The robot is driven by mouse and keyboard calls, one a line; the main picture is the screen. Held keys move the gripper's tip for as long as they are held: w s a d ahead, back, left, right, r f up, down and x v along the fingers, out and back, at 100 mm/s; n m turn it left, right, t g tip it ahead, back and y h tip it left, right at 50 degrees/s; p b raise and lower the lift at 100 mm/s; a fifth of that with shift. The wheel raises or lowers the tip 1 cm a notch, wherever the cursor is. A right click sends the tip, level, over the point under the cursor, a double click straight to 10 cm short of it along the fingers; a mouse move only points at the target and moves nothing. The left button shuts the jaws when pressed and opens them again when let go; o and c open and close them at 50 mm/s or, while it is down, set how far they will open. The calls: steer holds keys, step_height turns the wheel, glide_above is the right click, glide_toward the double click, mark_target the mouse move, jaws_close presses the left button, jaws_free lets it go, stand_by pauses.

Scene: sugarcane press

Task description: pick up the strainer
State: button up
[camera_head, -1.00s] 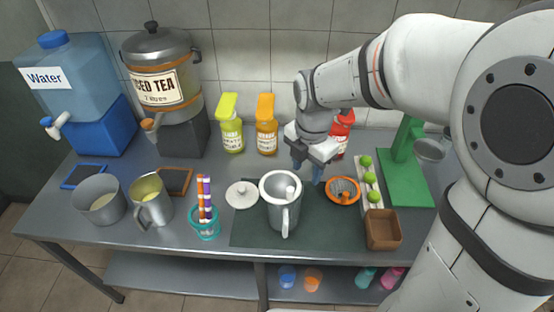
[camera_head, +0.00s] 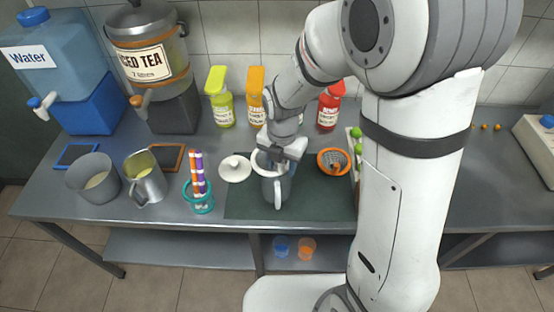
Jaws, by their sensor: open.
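The strainer (camera_head: 334,161), a round piece with an orange rim and a dark mesh, lies on the dark green mat (camera_head: 320,203) near its back right. My gripper (camera_head: 279,168) is open and left of the strainer, apart from it. It points down over the mouth of a grey metal pitcher (camera_head: 275,190) with a pale rim. The fingertips overlap the pitcher's opening, and I cannot tell whether they touch it. The gripper hides part of the pitcher's inside.
A white lid (camera_head: 235,168) lies left of the pitcher. A teal holder (camera_head: 199,203) with striped straws stands further left. Yellow (camera_head: 221,108), orange (camera_head: 255,105) and red (camera_head: 329,108) bottles stand behind. Green fruits (camera_head: 357,148) sit right of the strainer, partly behind my arm.

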jaws_close()
stand_by(0.4)
